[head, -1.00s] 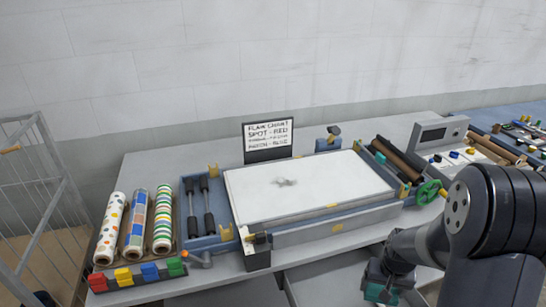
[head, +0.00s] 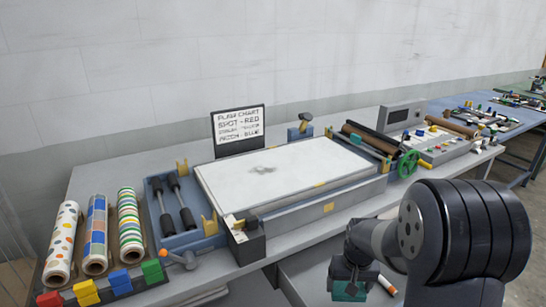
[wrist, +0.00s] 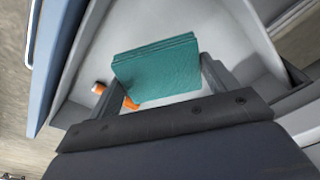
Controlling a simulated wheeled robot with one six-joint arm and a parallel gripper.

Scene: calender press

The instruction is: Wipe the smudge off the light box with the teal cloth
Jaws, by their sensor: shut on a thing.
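The light box (head: 310,170) is a white-topped panel in a blue-grey frame on the bench. A grey smudge (head: 263,169) shows on its top, left of the middle. The teal cloth (wrist: 158,70) is a folded pad held between the fingers of my gripper (wrist: 160,85) in the wrist view. In the head view my gripper (head: 350,280) is low at the front of the bench, right of and below the light box, apart from it. The cloth (head: 349,291) shows there at its tip, partly hidden by the gripper.
An open grey drawer (head: 310,270) lies below my gripper with an orange-and-white item (head: 387,285) in it. A sign (head: 238,130) stands behind the light box. A green handwheel (head: 408,163) and rollers are at its right.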

